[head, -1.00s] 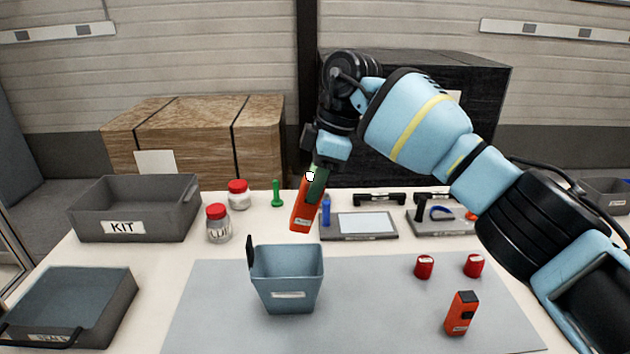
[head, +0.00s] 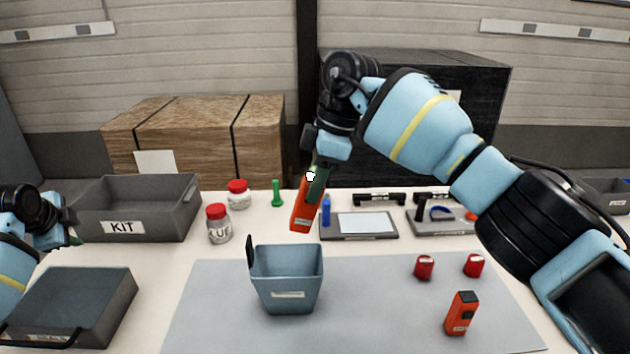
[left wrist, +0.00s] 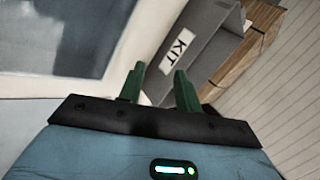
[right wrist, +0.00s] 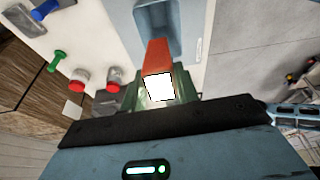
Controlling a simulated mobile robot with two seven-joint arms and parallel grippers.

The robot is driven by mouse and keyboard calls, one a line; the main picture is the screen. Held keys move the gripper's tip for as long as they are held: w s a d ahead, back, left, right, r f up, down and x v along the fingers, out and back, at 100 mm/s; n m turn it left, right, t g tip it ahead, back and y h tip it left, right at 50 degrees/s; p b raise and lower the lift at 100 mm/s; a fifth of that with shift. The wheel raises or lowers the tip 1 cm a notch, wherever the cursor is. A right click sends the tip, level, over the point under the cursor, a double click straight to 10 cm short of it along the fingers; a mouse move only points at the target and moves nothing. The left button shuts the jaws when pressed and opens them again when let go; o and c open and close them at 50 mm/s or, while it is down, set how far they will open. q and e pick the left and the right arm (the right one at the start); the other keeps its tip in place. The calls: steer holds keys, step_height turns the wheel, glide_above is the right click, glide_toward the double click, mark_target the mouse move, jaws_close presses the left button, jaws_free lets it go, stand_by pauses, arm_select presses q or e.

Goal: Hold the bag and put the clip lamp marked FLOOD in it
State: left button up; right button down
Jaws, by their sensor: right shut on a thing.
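The bag (head: 287,280) is a light blue, open-topped tapered holder with a dark tab on its left rim and a white label; it stands upright on the grey mat. My right gripper (head: 316,182) is shut on an orange clip lamp (head: 304,212), held tilted above and behind the bag, apart from it. In the right wrist view this lamp (right wrist: 158,55) points toward the bag (right wrist: 165,15). Its label is too small to read. A second orange clip lamp (head: 461,313) stands at the mat's front right, label unreadable. My left gripper (head: 75,240) is open and empty; its fingers (left wrist: 157,88) show apart.
Red-lidded jars (head: 219,230) and a green peg (head: 277,195) are behind the bag. Two red cans (head: 424,267) stand right. The mat around the bag (head: 370,310) is clear.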

arm_select(q)
steer(key=w+d+m+g+h, duration=0.25)
steer(key=d+m, duration=0.35)
steer(key=d, duration=0.9)
step_height(320, 180, up, 9)
steer(key=m+g, duration=0.5)
steer(key=m, duration=1.2)
glide_above(252, 260)
steer(key=shift+w+a+y, duration=0.15)
steer(key=shift+w+y, duration=0.3)
steer(key=shift+f, duration=6.05)
